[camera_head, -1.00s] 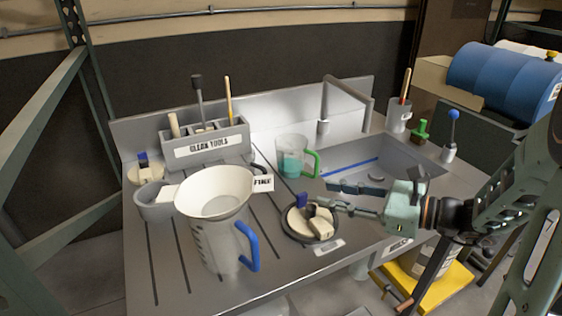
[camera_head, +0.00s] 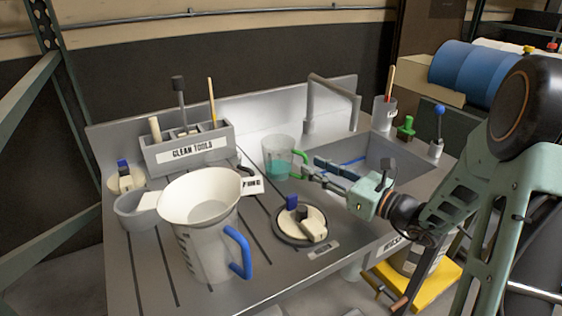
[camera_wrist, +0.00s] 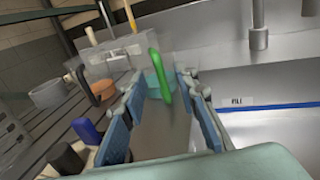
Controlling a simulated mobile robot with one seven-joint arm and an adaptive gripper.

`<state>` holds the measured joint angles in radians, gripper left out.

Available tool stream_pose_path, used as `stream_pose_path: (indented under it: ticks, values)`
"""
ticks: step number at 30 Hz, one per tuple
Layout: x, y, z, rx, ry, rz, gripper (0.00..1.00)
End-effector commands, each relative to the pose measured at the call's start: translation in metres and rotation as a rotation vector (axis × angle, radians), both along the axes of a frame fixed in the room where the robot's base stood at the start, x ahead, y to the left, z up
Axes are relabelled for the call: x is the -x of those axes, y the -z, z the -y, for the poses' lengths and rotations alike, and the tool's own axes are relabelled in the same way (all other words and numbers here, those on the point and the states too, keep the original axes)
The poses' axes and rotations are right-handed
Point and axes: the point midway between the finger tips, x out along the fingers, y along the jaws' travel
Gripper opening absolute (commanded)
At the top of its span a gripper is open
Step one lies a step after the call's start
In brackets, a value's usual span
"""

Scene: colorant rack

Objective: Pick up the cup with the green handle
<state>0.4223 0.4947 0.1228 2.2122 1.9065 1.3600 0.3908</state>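The cup with the green handle (camera_head: 276,158) is a clear cup with teal liquid, upright on the grey bench left of the sink. Its green handle (camera_head: 301,164) points right, toward my gripper (camera_head: 311,169). My gripper is open and its fingertips are close to the handle. In the wrist view, the green handle (camera_wrist: 160,76) shows upright between my two blue-padded fingers (camera_wrist: 161,90), with the cup (camera_wrist: 151,88) just behind it. Both fingers look apart from the handle. I cannot tell whether the fingertips are beyond it.
A jug with a blue handle (camera_head: 205,250) and a cream funnel-like bowl (camera_head: 200,198) stand at the front left. A round dish (camera_head: 290,238) sits in front of the cup. The clean tools rack (camera_head: 160,158) is behind left, the sink (camera_head: 400,165) to the right.

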Motion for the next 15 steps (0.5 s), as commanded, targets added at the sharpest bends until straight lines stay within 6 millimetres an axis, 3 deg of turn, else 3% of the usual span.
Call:
stream_pose_path:
  ticks: [7,15]
  values:
    - [-0.023,0.003,-0.028,0.001,-0.003,0.001,0.28]
    - [-0.025,0.002,-0.029,0.001,-0.001,-0.001,0.25]
